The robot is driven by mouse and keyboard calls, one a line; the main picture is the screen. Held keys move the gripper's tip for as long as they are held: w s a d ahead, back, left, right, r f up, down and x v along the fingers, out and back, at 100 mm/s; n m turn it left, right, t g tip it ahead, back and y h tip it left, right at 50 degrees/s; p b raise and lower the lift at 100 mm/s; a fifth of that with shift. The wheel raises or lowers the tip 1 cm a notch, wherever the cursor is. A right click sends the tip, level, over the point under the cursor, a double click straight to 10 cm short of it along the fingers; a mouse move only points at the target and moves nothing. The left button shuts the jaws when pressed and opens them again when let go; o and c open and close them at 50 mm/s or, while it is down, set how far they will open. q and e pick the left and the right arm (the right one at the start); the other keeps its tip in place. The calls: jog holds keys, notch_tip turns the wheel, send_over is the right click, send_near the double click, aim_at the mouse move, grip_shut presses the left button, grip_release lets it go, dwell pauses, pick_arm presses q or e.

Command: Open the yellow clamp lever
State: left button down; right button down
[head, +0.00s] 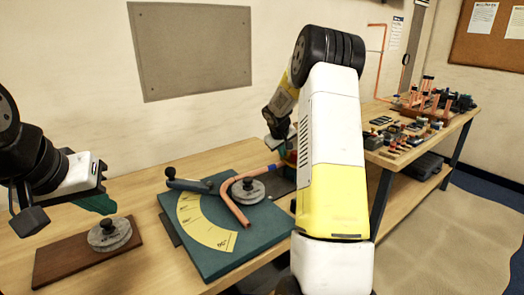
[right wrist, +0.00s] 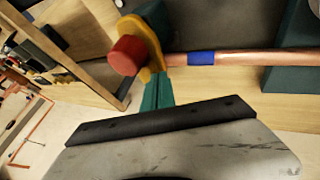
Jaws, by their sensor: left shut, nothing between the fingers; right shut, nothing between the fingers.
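The yellow clamp lever (right wrist: 152,42) shows in the right wrist view, with a round red knob (right wrist: 128,56) at its side. It stands beside a copper pipe (right wrist: 250,57) with a blue band (right wrist: 201,58). My right gripper (right wrist: 158,78) is shut and empty, its teal fingertips just below the lever; I cannot tell whether they touch it. In the head view my right gripper (head: 283,142) is at the far end of the pipe, and the lever cannot be made out there. My left gripper (head: 101,203) is shut and empty above the left of the table.
A teal bending board (head: 214,265) with a yellow angle scale (head: 203,226) lies on the table, the bent pipe crossing it. A brown block (head: 62,262) with a grey disc (head: 109,234) lies left. A second bench (head: 452,128) with fittings stands at the back right.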

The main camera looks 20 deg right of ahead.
jog(key=shift+d, duration=0.2)
jog(key=shift+w+d+m+g+h, duration=0.2)
jog(key=shift+w+m+g+h, duration=0.15)
jog(key=shift+m, duration=0.65)
jog(key=shift+w+d+m+g+h, duration=0.25)
jog(key=shift+m+g+h, duration=0.1)
jog(key=shift+m, duration=0.25)
jog(key=shift+w+d+m+g+h, duration=0.2)
jog(key=shift+m+h, duration=0.1)
jog(key=shift+m, duration=0.3)
jog(key=m+g, duration=0.1)
jog(key=m, duration=0.1)
jog(key=d+m, duration=0.1)
jog(key=shift+w+d+m+g+h, duration=0.3)
jog(key=shift+w+m+g+h, duration=0.05)
jog(key=shift+m+g+h, duration=0.05)
jog(key=d+m+g, duration=0.1)
jog(key=m+g, duration=0.1)
jog(key=m, duration=0.1)
jog(key=shift+d+f, duration=0.1)
jog(key=shift+d, duration=0.25)
jog(key=m, duration=0.1)
jog(key=d+m+g, duration=0.1)
jog(key=shift+s+m, duration=0.1)
jog(key=shift+m, duration=0.2)
jog(key=shift+s+d, duration=0.3)
jog(key=shift+d, duration=0.4)
jog(key=shift+s+d, duration=0.1)
jog(key=shift+d, duration=0.05)
